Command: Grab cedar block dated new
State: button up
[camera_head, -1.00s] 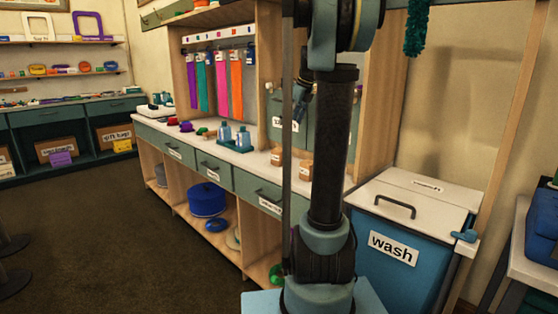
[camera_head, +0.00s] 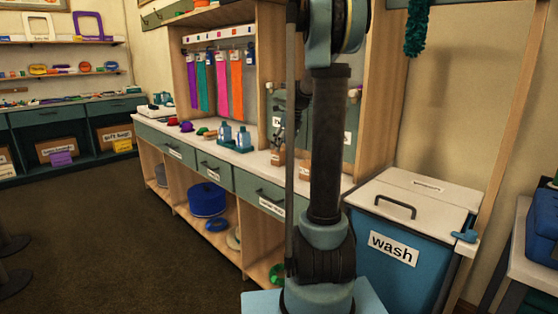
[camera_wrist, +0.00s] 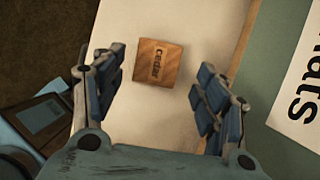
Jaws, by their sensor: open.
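A small wooden block marked "cedar" (camera_wrist: 158,63) lies on the pale counter top in the wrist view. No "new" date can be read on it. My gripper (camera_wrist: 154,77) is open, with one finger on each side of the block and clear space between. It is not touching the block, which sits slightly toward the far side of the fingertips. In the head view two small brown blocks show on the counter, one under my gripper (camera_head: 278,157) and one farther right (camera_head: 304,168), partly hidden by my arm. I cannot tell their labels there.
The counter (camera_head: 240,156) holds blue bottles (camera_head: 243,139) to the left of the blocks. A green panel with a label ending in "hats" (camera_wrist: 290,100) stands at the right in the wrist view. A blue "wash" bin (camera_head: 395,255) stands right of the counter.

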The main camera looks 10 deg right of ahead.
aim_at(279, 157)
jog(key=x, duration=0.5)
jog(key=shift+a, duration=0.1)
jog(key=shift+r, duration=0.1)
jog(key=c, duration=1.2)
